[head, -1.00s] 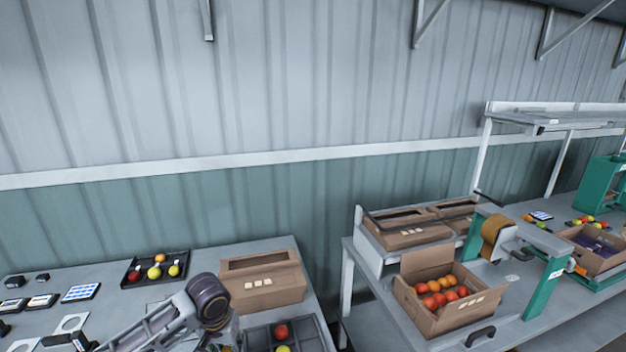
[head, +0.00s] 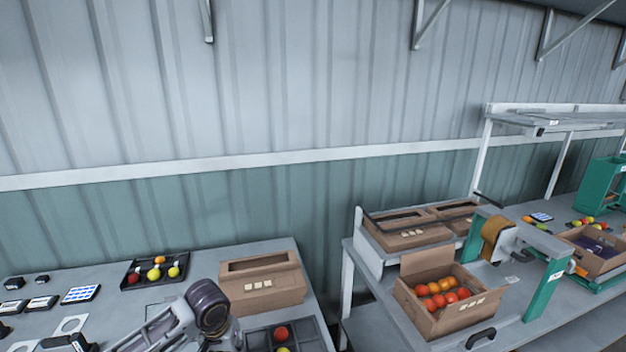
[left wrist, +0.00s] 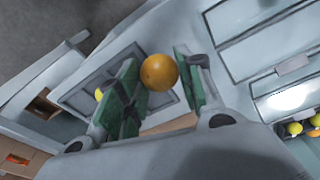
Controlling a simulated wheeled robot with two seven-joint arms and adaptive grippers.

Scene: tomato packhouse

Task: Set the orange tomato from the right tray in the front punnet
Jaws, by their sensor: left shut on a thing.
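In the left wrist view an orange tomato (left wrist: 158,74) sits between the green-padded fingers of my left gripper (left wrist: 156,62), which is shut on it. Behind the left finger lies the dark right tray (left wrist: 76,97), with a yellow tomato (left wrist: 98,94) in it. In the head view this right tray (head: 313,333) is at the bottom edge, partly cut off, with a red tomato (head: 281,333) and a yellow one. My left arm's links show left of it; the gripper fingers are hidden there. I cannot make out the front punnet surely. My right gripper is in neither view.
A cardboard box (head: 262,285) stands behind the right tray. Another dark tray (head: 184,257) with several tomatoes is at the back left, near small devices (head: 80,294). On a separate bench to the right stands an open carton (head: 440,318) of tomatoes.

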